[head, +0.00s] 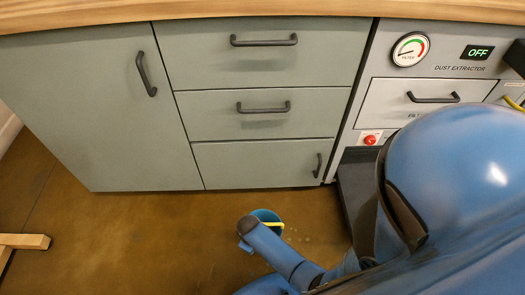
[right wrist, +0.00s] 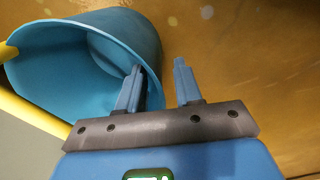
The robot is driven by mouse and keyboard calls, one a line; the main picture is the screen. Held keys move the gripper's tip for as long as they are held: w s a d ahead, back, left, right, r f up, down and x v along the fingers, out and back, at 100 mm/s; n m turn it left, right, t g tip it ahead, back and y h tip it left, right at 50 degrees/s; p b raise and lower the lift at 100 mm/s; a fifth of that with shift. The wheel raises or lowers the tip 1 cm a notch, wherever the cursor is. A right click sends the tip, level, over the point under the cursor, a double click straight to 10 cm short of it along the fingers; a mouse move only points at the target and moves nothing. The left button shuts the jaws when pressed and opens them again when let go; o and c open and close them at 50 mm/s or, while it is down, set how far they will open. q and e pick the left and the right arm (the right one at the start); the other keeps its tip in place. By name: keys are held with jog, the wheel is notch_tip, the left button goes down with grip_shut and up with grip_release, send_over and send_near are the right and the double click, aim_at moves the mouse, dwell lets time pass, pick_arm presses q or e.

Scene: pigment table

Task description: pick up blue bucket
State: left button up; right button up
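The blue bucket (head: 265,214) is on the brown floor in front of the cabinet, partly hidden behind my right arm in the head view. In the right wrist view the bucket (right wrist: 70,62) fills the upper left, its open mouth facing the camera and its yellow handle (right wrist: 28,108) at the left. My right gripper (right wrist: 159,66) is open. One finger overlaps the bucket's inside and the other is outside, with the bucket wall seen between them; I cannot tell whether they touch it. My left gripper is not in view.
Grey-green cabinets (head: 120,110) with dark handles stand behind the bucket under a wooden worktop (head: 190,9). A dust extractor (head: 455,60) reading OFF is at the right. A wooden leg (head: 22,241) is at the lower left. The floor (head: 140,240) left of the bucket is clear.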

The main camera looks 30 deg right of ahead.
notch_tip(320, 180, down, 2)
jog(key=shift+f+b, duration=0.1)
jog(key=shift+b, duration=0.4)
jog(key=shift+d, duration=0.1)
grip_shut()
